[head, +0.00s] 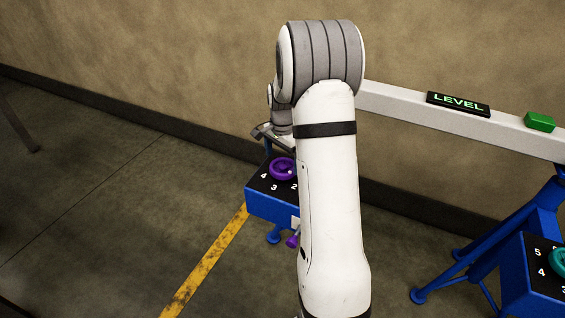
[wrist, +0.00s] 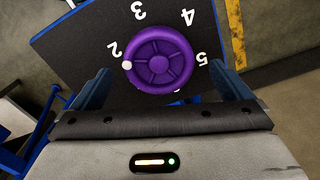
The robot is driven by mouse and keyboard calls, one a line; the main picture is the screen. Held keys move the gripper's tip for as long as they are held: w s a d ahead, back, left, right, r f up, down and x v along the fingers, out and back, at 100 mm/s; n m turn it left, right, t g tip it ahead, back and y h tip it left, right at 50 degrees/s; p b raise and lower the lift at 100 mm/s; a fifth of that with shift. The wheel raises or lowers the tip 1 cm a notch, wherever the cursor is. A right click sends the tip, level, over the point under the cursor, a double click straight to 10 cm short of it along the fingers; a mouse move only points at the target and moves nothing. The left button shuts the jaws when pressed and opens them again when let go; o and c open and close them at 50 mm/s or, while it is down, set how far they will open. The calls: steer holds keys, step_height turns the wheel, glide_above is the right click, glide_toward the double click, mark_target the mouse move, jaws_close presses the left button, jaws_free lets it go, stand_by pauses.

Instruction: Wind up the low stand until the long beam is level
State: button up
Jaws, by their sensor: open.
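The purple handwheel (head: 283,169) sits on the blue stand's black numbered top (head: 258,184), left of my arm. In the wrist view the wheel (wrist: 160,60) lies between the fingers, its white dot beside the 2. My gripper (wrist: 163,84) is open, one finger on each side of the wheel; the fingers look apart from its rim. In the head view the gripper is mostly hidden behind my arm. The long white beam (head: 400,104) runs along the wall, its left end hidden by my arm. The sign (head: 458,103) on it reads LEVEL in green.
A green block (head: 540,122) rests on the beam. A second blue stand (head: 515,282) with a teal wheel (head: 558,260) is at the right, cut by the frame edge. A yellow line (head: 208,262) crosses the floor; the floor at left is mostly clear.

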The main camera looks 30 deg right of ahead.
mark_target(282, 166)
step_height(282, 166, up, 5)
steer(key=shift+f, duration=0.1)
stand_by(0.5)
steer(key=shift+a+r, duration=0.1)
steer(key=shift+r, duration=0.1)
steer(key=s+a+r+n+t+p, duration=0.1)
steer(key=s+a+r+n+p, duration=0.3)
steer(key=s+a+r+n, duration=0.5)
steer(key=s+a+r+n+p, duration=0.1)
steer(key=s+a+r+n, duration=0.1)
steer(key=s, duration=0.6)
steer(key=s+a+r+n+t+p, duration=0.1)
steer(key=s+a+r+n+p, duration=0.1)
steer(key=s, duration=0.7)
step_height(282, 166, up, 2)
steer(key=a+n, duration=0.1)
steer(key=a, duration=0.1)
steer(key=shift+s+a+r+t, duration=0.2)
steer(key=shift+a+t, duration=0.1)
steer(key=shift+a, duration=0.1)
steer(key=shift+c, duration=0.5)
